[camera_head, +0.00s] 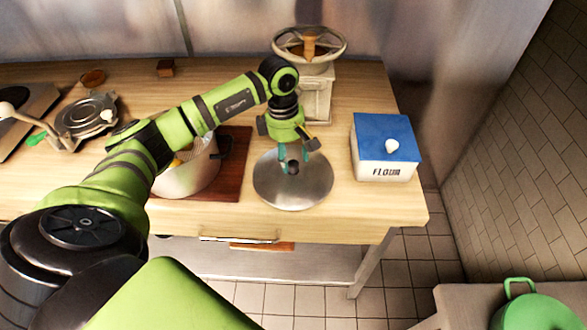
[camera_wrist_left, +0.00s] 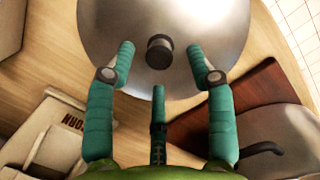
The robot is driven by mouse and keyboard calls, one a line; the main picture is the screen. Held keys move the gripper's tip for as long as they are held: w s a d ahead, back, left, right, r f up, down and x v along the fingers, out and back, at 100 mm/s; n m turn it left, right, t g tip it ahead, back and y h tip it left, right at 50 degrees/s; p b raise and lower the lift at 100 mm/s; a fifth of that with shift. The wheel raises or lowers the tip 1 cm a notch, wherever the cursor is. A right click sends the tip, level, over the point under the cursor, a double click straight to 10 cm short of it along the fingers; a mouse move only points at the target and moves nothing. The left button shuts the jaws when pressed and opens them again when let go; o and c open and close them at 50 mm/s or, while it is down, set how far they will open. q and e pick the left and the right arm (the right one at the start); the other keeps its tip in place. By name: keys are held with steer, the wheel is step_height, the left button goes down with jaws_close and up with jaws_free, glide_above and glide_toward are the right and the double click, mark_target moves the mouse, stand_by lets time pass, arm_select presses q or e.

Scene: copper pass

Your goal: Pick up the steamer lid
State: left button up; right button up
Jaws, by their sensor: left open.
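The steamer lid (camera_head: 309,190) is a round, shiny metal disc with a dark knob (camera_head: 292,168) at its middle. It lies on the wooden counter near the front edge, right of the pot. In the left wrist view the lid (camera_wrist_left: 205,25) fills the top, with its dark knob (camera_wrist_left: 159,52) just beyond my fingertips. My left gripper (camera_head: 293,157) is above the lid, pointing down at the knob. In the left wrist view its teal fingers (camera_wrist_left: 160,62) are spread apart with nothing held between them. My right gripper is not in view.
A metal pot (camera_head: 190,178) stands on a dark red board (camera_head: 236,148) left of the lid. A blue-topped flour box (camera_head: 385,160) stands to the right. A grinder with a wheel (camera_head: 313,85) is behind. A green-lidded pot (camera_head: 535,308) sits at lower right.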

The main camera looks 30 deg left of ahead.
mark_target(293, 170)
arm_select(q)
steer(key=shift+d+f, duration=0.15)
steer(key=shift+f, duration=0.55)
steer(key=shift+d+f, duration=0.1)
steer(key=shift+f, duration=0.6)
jaws_close()
